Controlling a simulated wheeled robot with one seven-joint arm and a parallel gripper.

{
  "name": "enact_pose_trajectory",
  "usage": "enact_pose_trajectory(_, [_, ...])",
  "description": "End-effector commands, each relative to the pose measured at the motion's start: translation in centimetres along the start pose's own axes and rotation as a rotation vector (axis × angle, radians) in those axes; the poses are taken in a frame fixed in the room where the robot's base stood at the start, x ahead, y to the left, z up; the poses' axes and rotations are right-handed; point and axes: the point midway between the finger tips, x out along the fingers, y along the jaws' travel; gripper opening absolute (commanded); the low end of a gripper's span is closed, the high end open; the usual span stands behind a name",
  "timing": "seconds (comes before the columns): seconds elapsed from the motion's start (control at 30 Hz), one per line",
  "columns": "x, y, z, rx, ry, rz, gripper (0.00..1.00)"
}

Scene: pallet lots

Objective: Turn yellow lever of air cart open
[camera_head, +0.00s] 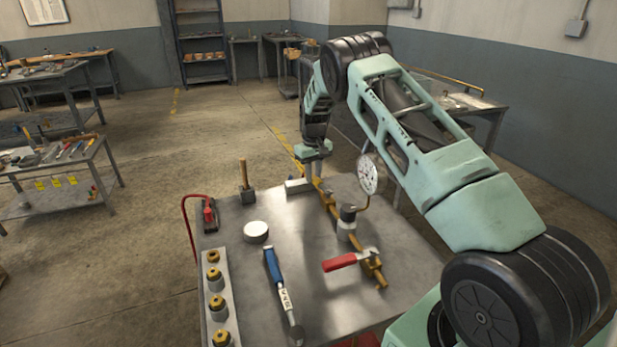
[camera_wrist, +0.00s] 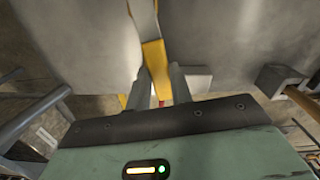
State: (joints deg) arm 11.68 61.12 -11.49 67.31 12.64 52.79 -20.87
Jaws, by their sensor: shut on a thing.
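The air cart (camera_head: 240,290) is a grey metal table with a brass pipe and fittings along its right part. My gripper (camera_head: 314,178) points down at the far end of this pipe. In the wrist view its two fingers (camera_wrist: 160,88) are on either side of the yellow lever (camera_wrist: 154,57), shut on it. In the head view the lever (camera_head: 325,188) is a small yellow piece at the fingertips, partly hidden by them. A red-handled lever (camera_head: 341,262) sits at the near end of the pipe. The lever's exact angle is hard to tell.
A round white gauge (camera_head: 368,175) stands beside the pipe, close to my arm.

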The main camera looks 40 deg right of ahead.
Motion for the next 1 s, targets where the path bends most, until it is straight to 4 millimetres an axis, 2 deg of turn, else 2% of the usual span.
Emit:
enact_pose_trajectory(0.4, [-0.1,1.7,0.0,0.195,0.006,0.001,0.00])
enact_pose_trajectory(0.97, [-0.2,2.0,0.1,0.228,0.006,0.002,0.00])
enact_pose_trajectory(1.0, [-0.2,2.1,0.1,0.228,0.006,0.002,0.27])
